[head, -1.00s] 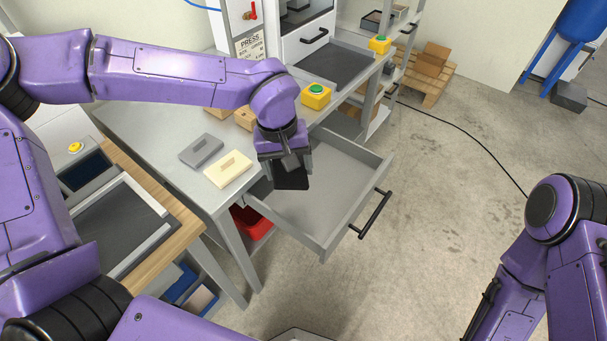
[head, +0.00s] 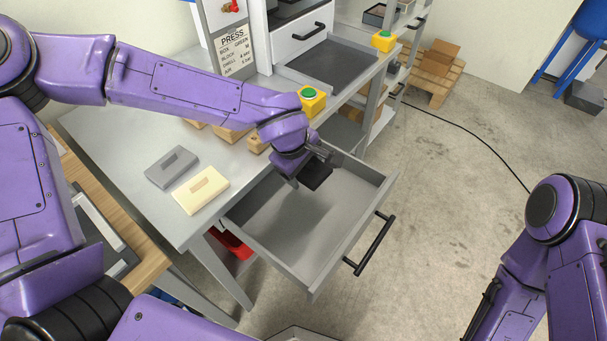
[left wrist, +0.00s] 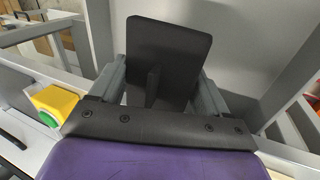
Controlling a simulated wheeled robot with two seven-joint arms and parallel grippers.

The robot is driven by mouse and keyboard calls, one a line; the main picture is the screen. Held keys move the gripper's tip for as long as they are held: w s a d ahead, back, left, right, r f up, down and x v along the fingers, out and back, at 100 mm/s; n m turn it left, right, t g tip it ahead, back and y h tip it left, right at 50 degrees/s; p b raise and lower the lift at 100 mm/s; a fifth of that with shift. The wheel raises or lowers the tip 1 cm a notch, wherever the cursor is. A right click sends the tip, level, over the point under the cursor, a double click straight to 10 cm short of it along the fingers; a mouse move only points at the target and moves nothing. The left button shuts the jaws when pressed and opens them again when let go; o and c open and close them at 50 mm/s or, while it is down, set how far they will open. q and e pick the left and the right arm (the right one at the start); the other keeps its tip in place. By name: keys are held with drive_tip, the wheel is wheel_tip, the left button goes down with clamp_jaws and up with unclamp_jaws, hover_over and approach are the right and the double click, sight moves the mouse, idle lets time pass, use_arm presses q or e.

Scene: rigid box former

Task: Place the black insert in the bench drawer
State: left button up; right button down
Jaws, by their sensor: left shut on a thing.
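The black insert (head: 316,175) is a dark flat plate with a raised grip. My left gripper (head: 308,168) is shut on it and holds it over the back part of the open bench drawer (head: 300,235). In the left wrist view the insert (left wrist: 168,50) shows between the fingers of my left gripper (left wrist: 155,90), with the grey drawer floor beyond it. Whether the insert touches the drawer floor cannot be told. The drawer is empty otherwise and has a black handle. My right arm shows at the right edge of the head view, but its fingertips do not.
A grey insert (head: 172,167) and a cream insert (head: 200,190) lie on the bench top (head: 130,150). Wooden blocks (head: 230,135) and a yellow box with a green button (head: 312,100) stand behind my left arm. A red bin (head: 232,245) is below the bench.

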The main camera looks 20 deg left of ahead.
use_arm(q)
drive_tip(key=f, duration=0.1)
drive_tip(key=w+f, duration=0.1)
drive_tip(key=f, duration=0.1)
drive_tip(key=w+f, duration=0.1)
drive_tip(key=shift+a+f, duration=0.4)
drive_tip(key=shift+f, duration=0.4)
drive_tip(key=shift+f, duration=0.1)
drive_tip(key=shift+f, duration=0.5)
drive_tip(key=o, duration=1)
drive_tip(key=p+v, duration=0.1)
drive_tip(key=v, duration=1.2)
drive_tip(key=shift+w+r, duration=0.15)
drive_tip(key=shift+r, duration=0.05)
drive_tip(key=shift+f+p, duration=0.1)
drive_tip(key=shift+p, duration=0.25)
